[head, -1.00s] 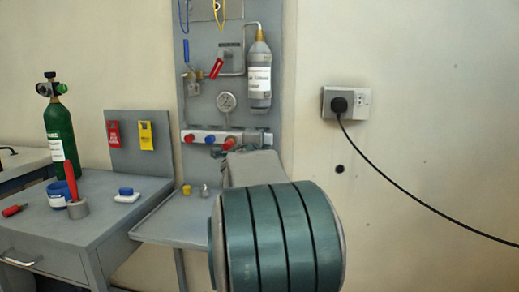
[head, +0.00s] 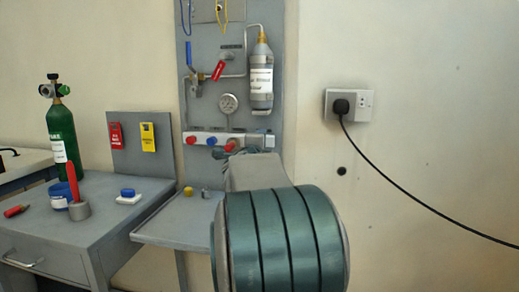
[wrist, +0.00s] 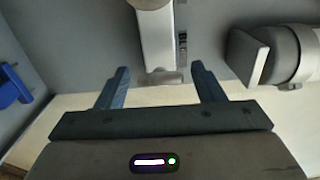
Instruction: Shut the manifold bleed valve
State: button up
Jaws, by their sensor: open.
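A grey wall panel (head: 208,105) carries a manifold strip (head: 262,139) with red and blue knobs. Above it is a small valve (head: 195,78) with a blue handle, beside a red tag (head: 219,70). Which fitting is the bleed valve I cannot tell. My gripper (head: 229,151) is in front of the strip, mostly behind my forearm in the head view. In the wrist view my gripper (wrist: 159,69) is open, its two fingers apart on either side of the lower end of a light grey bar (wrist: 156,43). Nothing is visibly clamped; contact is unclear.
A gauge (head: 228,103) and a grey bottle (head: 261,80) hang above the strip. A small shelf (head: 165,230) is below. At left, a desk (head: 75,245) bears a green cylinder (head: 63,140). A wall socket (head: 364,104) with a cable is at right.

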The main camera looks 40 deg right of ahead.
jog(key=p+v, duration=0.3)
jog(key=v, duration=1)
jog(key=shift+s+a, duration=0.25)
jog(key=shift+s, duration=0.05)
jog(key=a+r+n+t+y+p, duration=0.1)
jog(key=a+r+n+y+p, duration=0.2)
jog(key=a+n+y+p, duration=0.5)
jog(key=a+r+n+y+p, duration=0.3)
jog(key=a+n+y+p, duration=0.2)
jog(key=a+n+p, duration=0.5)
jog(key=s+a+n+g+p, duration=0.3)
jog(key=s+n+g+p, duration=0.2)
jog(key=s, duration=0.4)
jog(key=s+a+r+n+g+p, duration=0.1)
jog(key=s+a+n+g+p, duration=0.2)
jog(key=s+p, duration=0.5)
jog(key=shift+s+a+n+g+y, duration=0.15)
jog(key=shift+s+n+g+y, duration=0.25)
jog(key=shift+n+g, duration=0.5)
jog(key=shift+w, duration=0.1)
